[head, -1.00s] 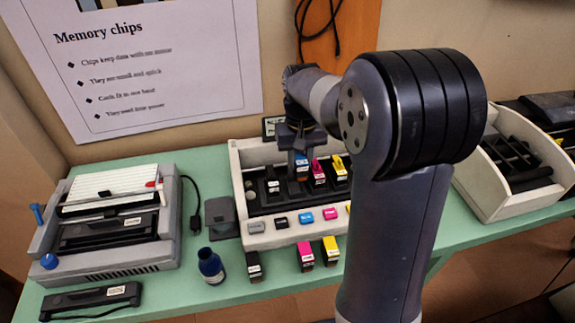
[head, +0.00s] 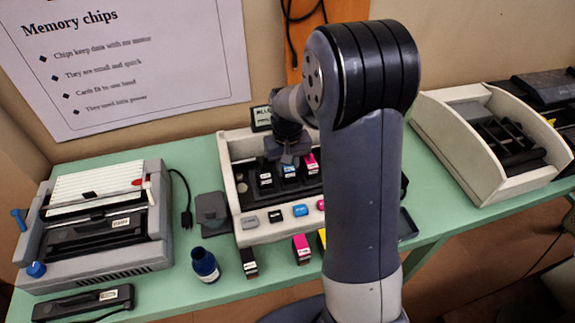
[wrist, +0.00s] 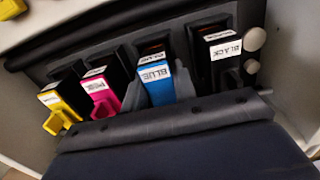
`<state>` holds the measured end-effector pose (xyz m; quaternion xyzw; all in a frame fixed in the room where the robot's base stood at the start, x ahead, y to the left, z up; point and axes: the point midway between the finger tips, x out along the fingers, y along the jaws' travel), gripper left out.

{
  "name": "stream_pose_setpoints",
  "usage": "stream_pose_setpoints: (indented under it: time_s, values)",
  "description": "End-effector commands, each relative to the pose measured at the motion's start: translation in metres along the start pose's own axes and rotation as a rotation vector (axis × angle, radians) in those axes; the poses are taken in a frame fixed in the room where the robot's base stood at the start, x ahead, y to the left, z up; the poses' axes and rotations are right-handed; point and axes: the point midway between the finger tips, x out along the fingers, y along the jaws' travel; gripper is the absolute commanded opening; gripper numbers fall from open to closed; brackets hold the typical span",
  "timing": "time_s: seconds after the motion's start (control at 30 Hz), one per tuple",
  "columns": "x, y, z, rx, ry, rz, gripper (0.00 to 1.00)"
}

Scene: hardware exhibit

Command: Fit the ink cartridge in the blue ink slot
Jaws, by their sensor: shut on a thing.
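The blue ink cartridge (wrist: 155,82) is between the two grey fingers of my gripper (wrist: 158,88) in the wrist view. It stands in line with its neighbours, between the pink cartridge (wrist: 98,92) and the black cartridge (wrist: 222,55). It is at the blue slot of the open printer (head: 232,185); its lower end is hidden, so I cannot tell how deep it sits. In the head view the blue cartridge (head: 290,170) shows just below my gripper (head: 288,152). A yellow cartridge (wrist: 62,105) is in the far-left slot of the wrist view.
Loose black (head: 249,264) and magenta (head: 301,248) cartridges stand before the printer, with a blue bottle (head: 204,264) to their left. A grey machine (head: 100,235) stands at left, another open printer (head: 490,135) at right. My arm hides part of the printer's right side.

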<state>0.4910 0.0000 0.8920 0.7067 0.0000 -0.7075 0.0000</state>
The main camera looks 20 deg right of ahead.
Motion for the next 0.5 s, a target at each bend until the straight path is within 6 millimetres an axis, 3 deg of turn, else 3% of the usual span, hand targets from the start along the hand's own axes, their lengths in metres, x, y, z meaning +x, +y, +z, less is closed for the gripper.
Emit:
stream_pose_setpoints:
  time_s: [0.5]
  values:
    - [0.0098,0.0,-0.0001,0.0,0.0,0.0,0.01]
